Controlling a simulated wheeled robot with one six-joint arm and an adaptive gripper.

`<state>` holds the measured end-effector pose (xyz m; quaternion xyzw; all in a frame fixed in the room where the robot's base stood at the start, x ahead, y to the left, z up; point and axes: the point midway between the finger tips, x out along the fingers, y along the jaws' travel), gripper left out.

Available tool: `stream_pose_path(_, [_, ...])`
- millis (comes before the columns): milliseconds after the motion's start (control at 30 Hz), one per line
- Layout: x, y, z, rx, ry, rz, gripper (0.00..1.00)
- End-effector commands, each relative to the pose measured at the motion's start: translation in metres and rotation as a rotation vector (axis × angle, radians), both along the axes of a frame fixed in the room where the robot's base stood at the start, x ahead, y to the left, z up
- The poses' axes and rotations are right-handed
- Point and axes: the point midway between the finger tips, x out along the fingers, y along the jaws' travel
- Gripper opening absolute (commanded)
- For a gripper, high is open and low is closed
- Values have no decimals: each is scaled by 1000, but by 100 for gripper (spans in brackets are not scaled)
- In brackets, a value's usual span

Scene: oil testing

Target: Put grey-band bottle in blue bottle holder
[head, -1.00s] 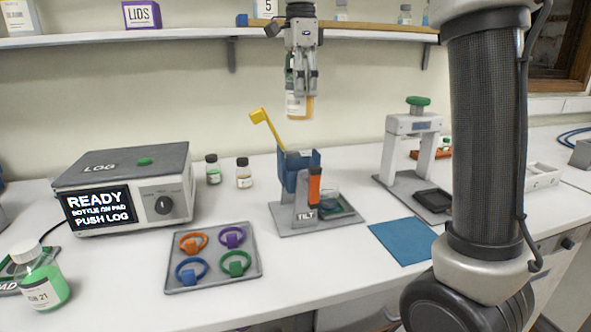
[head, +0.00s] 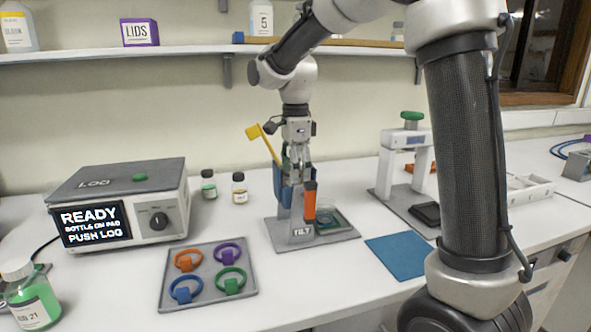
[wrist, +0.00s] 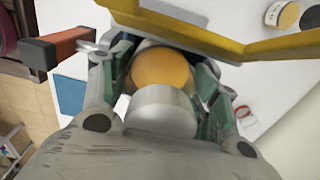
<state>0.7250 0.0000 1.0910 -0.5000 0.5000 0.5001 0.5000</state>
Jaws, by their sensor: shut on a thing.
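My gripper (head: 298,165) is down at the blue bottle holder (head: 279,186) on the tilt stand. In the wrist view the fingers close on both sides of a bottle with an orange top face (wrist: 161,69). The bottle is largely hidden in the head view, and I cannot make out its grey band. I cannot tell how deep it sits in the holder or whether it touches the bottom. The holder's yellow lever (head: 262,140) slants up to the left, and a yellow bar (wrist: 245,50) crosses the wrist view beyond the bottle.
An orange handle (head: 310,201) stands at the stand's front right. Two small bottles (head: 209,185) (head: 239,189) stand left of it. A tray of coloured rings (head: 208,277) lies in front, a blue mat (head: 400,256) to the right, and a shelf (head: 180,55) runs above.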

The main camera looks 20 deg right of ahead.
Motion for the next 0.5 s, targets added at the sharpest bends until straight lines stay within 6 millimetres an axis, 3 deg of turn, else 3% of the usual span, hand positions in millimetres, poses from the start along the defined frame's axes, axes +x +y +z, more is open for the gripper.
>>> stream_pose_path(333, [0, 0, -3, 0, -1, 0, 23])
stream_pose_path(367, [0, 0, -3, 0, 0, 0, 65])
stream_pose_path(467, [0, 0, -3, 0, 0, 0, 82])
stream_pose_path(500, [0, 0, -3, 0, 0, 0, 82])
